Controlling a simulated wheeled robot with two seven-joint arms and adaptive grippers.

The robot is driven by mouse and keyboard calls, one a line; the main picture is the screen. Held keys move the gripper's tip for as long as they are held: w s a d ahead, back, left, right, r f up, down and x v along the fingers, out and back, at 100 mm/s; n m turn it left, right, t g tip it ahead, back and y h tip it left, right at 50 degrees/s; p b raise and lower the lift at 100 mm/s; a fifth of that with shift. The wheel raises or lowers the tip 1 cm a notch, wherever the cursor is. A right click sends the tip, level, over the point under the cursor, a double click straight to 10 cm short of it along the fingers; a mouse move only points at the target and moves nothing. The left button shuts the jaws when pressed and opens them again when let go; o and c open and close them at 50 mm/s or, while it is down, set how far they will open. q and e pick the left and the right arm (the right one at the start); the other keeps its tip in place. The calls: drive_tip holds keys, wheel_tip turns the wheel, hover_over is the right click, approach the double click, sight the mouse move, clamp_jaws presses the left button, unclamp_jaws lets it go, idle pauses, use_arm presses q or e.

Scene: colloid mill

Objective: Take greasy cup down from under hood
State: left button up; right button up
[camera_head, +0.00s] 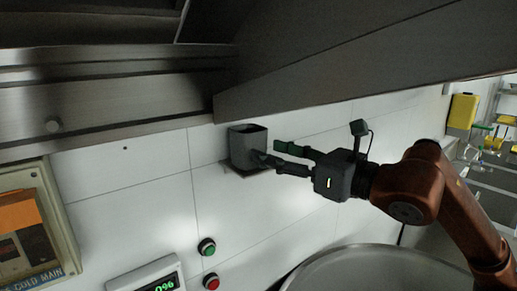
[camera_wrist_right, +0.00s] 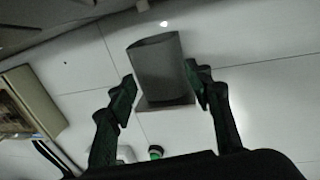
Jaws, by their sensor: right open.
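The greasy cup (camera_head: 246,143) is a dark grey, square-sided cup, mounted on the white tiled wall just under the steel hood (camera_head: 330,65). In the right wrist view the cup (camera_wrist_right: 160,68) stands between the two fingers with a flat plate below it. My right gripper (camera_head: 272,153) reaches in from the right, its fingers open. One finger overlaps the cup's lower right side in the head view; I cannot tell whether it touches. In the wrist view the right gripper (camera_wrist_right: 158,90) has gaps beside the cup. My left gripper is not in view.
A green button (camera_head: 207,247) and a red button (camera_head: 211,281) sit on the wall below, near a digital display (camera_head: 148,281). A framed box (camera_head: 35,230) is at left. A round metal vessel (camera_head: 375,270) lies below my right arm. The hood edge is close above the cup.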

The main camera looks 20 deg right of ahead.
sight(261, 146)
drive_tip(key=o, duration=0.6)
drive_tip(key=x, duration=0.2)
drive_tip(key=p+x, duration=0.1)
drive_tip(key=x, duration=0.1)
drive_tip(key=p+x, duration=0.1)
drive_tip(key=x, duration=0.1)
drive_tip(key=shift+w+a+r, duration=0.1)
drive_tip(key=shift+w+r, duration=0.05)
drive_tip(key=shift+r, duration=0.15)
drive_tip(key=shift+w+a, duration=0.2)
drive_tip(key=shift+w, duration=0.05)
drive_tip(key=shift+w+f, duration=0.1)
drive_tip(key=c, duration=1.3)
